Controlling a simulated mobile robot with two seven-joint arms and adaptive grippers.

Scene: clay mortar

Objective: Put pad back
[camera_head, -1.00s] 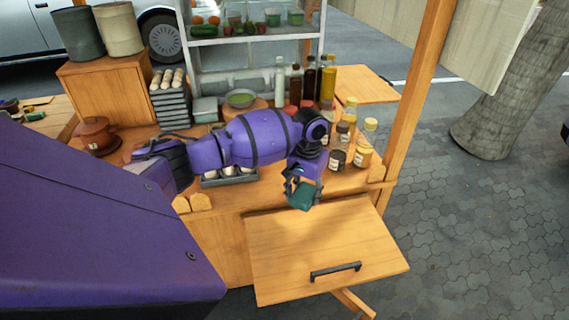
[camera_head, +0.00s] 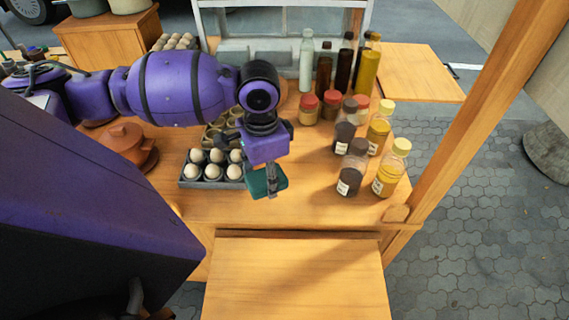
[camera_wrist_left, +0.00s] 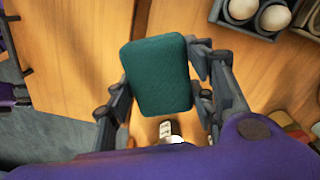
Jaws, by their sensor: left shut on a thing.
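The pad is a dark green, rounded rectangle (camera_head: 268,181). It also shows large in the left wrist view (camera_wrist_left: 159,75), between the two fingers. My left gripper (camera_head: 271,176) is shut on the pad and holds it over the wooden counter (camera_head: 305,205), just right of the egg tray. Whether the pad touches the counter is hard to tell. My right gripper does not show.
An egg tray (camera_head: 213,184) lies left of the pad. Several sauce bottles and jars (camera_head: 353,168) stand to the right. A brown clay pot (camera_head: 126,143) stands at left. A wooden flap (camera_head: 295,280) lies in front; the counter between is bare.

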